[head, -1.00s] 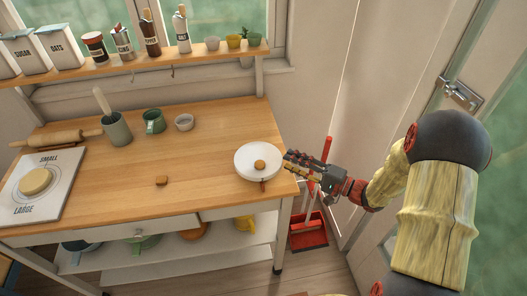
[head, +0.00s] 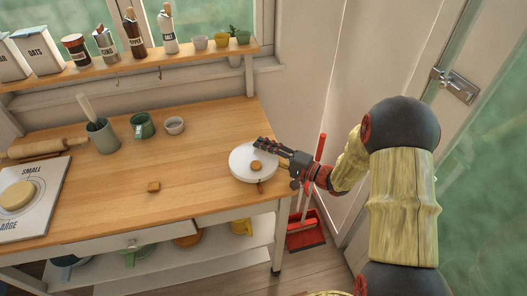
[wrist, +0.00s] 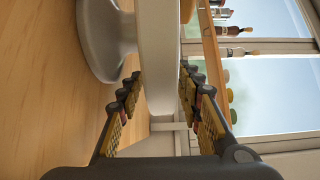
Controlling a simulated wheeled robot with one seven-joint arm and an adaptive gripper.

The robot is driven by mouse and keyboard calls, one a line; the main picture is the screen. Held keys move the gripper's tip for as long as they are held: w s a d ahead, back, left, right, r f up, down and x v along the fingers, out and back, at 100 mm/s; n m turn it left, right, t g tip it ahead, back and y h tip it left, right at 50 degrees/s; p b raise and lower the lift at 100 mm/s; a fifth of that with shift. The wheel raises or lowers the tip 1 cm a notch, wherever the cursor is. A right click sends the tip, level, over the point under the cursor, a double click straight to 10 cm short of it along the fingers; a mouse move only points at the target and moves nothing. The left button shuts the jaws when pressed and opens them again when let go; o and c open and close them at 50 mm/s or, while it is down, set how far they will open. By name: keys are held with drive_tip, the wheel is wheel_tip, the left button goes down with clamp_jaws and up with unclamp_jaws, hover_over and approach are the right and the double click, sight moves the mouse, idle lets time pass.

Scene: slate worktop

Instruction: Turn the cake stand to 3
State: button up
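The white round cake stand (head: 240,170) stands at the right end of the wooden worktop, with a small round brown piece (head: 256,166) on its top. A small brown mark or peg (head: 260,187) shows at its front edge. No number is readable on it. My gripper (head: 263,146) is at the far right rim of the stand. In the wrist view my gripper (wrist: 160,80) is open, its fingers on either side of the stand's white rim (wrist: 159,55). Whether the fingers touch the rim is unclear. The stand's foot shows beyond the left finger.
A small brown block (head: 153,187) lies mid-worktop. A grey crock (head: 102,137), a green mug (head: 143,126) and a small bowl (head: 174,126) stand at the back. A board with a SMALL/LARGE dial (head: 45,184) is at left. A red dustpan (head: 306,236) is right of the table.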

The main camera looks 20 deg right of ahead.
drive_tip(key=c, duration=0.3)
clamp_jaws()
drive_tip(key=shift+f, duration=0.1)
idle(0.6)
